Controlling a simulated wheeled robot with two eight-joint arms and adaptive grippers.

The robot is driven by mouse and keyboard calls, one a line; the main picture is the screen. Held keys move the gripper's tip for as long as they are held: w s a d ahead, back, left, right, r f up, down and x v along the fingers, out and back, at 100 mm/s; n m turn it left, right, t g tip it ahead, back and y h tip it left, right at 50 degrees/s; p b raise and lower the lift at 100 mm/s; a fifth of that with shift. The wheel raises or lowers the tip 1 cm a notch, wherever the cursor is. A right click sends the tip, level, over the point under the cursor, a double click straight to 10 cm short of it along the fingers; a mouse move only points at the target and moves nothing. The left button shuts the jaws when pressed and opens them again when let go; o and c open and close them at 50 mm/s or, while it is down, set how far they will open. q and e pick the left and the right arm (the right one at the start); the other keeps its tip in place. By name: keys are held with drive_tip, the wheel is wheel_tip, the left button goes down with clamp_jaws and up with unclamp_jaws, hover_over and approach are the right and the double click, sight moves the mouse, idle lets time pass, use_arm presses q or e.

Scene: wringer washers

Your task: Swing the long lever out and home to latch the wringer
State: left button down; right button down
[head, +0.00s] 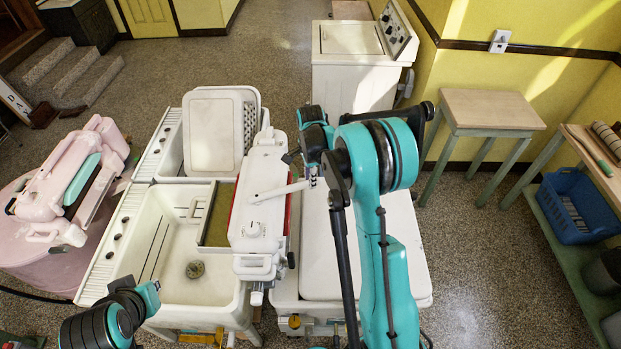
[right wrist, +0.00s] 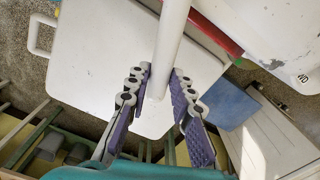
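The wringer (head: 262,210), a long white body with a red strip along one side, stands between the white tub and a white lidded cabinet. Its long white lever (head: 280,191) reaches right from a pivot on top of the wringer. My right gripper (head: 311,178) is at the lever's outer end, partly hidden by my arm. In the right wrist view, the lever (right wrist: 171,50) passes between the purple finger pads of my gripper (right wrist: 162,72). The fingers look open around it, with small gaps beside it. My left gripper (head: 148,298) is over the tub's near edge; its fingers are unclear.
The white tub (head: 160,290) has a drain and a washboard-like basket behind. A pink wringer washer (head: 60,195) stands left. A white machine (head: 352,75) stands behind, a small table (head: 492,108) and a bench with a blue crate (head: 578,205) to the right.

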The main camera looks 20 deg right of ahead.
sight(263, 161)
drive_tip(key=shift+w, duration=0.1)
drive_tip(key=shift+w+n+b, duration=0.3)
drive_tip(key=shift+w+n, duration=0.1)
drive_tip(key=shift+w, duration=0.1)
drive_tip(key=w+a+n+b, duration=0.1)
drive_tip(key=w+a+n, duration=0.1)
drive_tip(key=w+n, duration=0.2)
drive_tip(key=w+a+n+b, duration=0.1)
drive_tip(key=w+a+n, duration=0.2)
drive_tip(key=w, duration=0.3)
drive_tip(key=w+a+n+b, duration=0.1)
drive_tip(key=w+a+n, duration=0.2)
drive_tip(key=w+n, duration=0.2)
drive_tip(key=shift+w+a, duration=0.2)
drive_tip(key=shift+w, duration=0.25)
drive_tip(key=shift+w+a+n, duration=0.25)
drive_tip(key=shift+a+n, duration=0.1)
drive_tip(key=shift+a, duration=0.15)
drive_tip(key=shift+w+a+n, duration=0.25)
drive_tip(key=shift+a+n, duration=0.1)
drive_tip(key=shift+a, duration=0.1)
drive_tip(key=c, duration=1.4)
unclamp_jaws()
drive_tip(key=shift+o, duration=0.4)
drive_tip(key=shift+a, duration=0.15)
